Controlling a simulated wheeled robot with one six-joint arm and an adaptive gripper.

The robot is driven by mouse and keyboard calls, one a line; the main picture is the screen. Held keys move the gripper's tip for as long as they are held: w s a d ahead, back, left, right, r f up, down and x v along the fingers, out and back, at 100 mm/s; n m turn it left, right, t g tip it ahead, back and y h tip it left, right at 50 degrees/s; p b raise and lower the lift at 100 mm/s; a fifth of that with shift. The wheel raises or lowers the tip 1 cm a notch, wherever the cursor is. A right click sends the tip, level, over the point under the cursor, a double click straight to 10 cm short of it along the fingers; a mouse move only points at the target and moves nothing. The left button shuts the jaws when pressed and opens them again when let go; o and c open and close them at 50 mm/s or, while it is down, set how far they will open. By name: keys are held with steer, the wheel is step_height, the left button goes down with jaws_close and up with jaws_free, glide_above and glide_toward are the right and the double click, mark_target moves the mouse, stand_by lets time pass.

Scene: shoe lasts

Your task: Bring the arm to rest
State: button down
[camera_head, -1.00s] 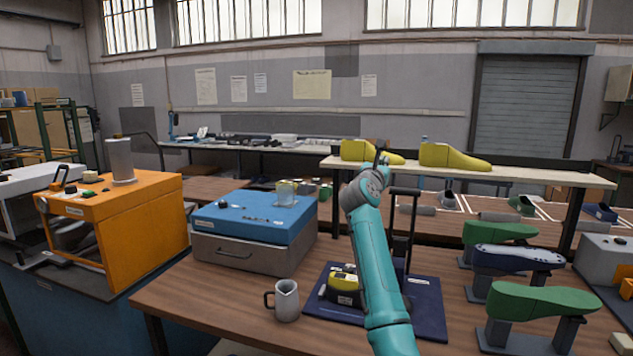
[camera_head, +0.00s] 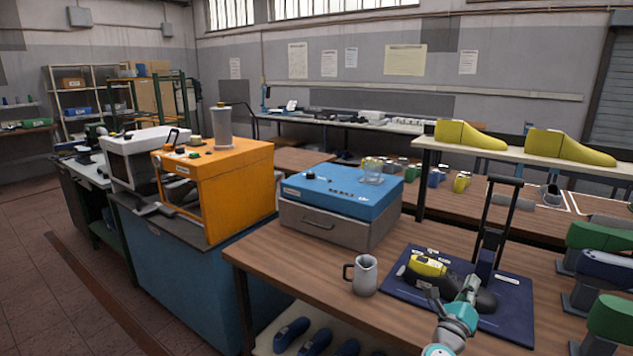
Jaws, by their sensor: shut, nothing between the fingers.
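My teal and grey arm shows at the bottom right, low over the front of the workbench. On the mat are a yellow and black object (camera_head: 428,266) and a dark rounded form (camera_head: 485,298), partly covered by my arm. A black upright frame (camera_head: 492,225) rises behind them.
A grey jug (camera_head: 365,276) stands left of the mat on the wooden bench (camera_head: 290,258). A blue-topped box (camera_head: 345,190) and an orange machine (camera_head: 215,180) stand further left. Green lasts (camera_head: 612,318) are at the right edge. Yellow lasts (camera_head: 470,135) sit on the raised shelf.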

steer(key=s+a+f+n+t+y, duration=0.15)
steer(key=s+a+f+n, duration=0.35)
steer(key=s, duration=0.5)
steer(key=s+a+f+n+y, duration=0.3)
steer(key=s+f+n, duration=0.35)
steer(key=s, duration=0.35)
steer(key=s+a+f+n+t+y, duration=0.1)
steer(key=s+a+f+n+y, duration=0.2)
steer(key=s+f+n, duration=0.55)
steer(key=s+a+r+n+g+y, duration=0.1)
steer(key=s+n, duration=0.4)
steer(key=s, duration=0.5)
steer(key=s+a+r+n+g+y, duration=0.2)
steer(key=s+a+r+n+y, duration=0.1)
steer(key=s, duration=0.8)
steer(key=s+a+r+n+g+y, duration=0.1)
steer(key=s+a+r+n+y, duration=0.1)
steer(key=s+a+n, duration=0.2)
steer(key=s+n, duration=0.3)
steer(key=s, duration=0.4)
steer(key=shift+a, duration=0.25)
steer(key=shift+r, duration=0.1)
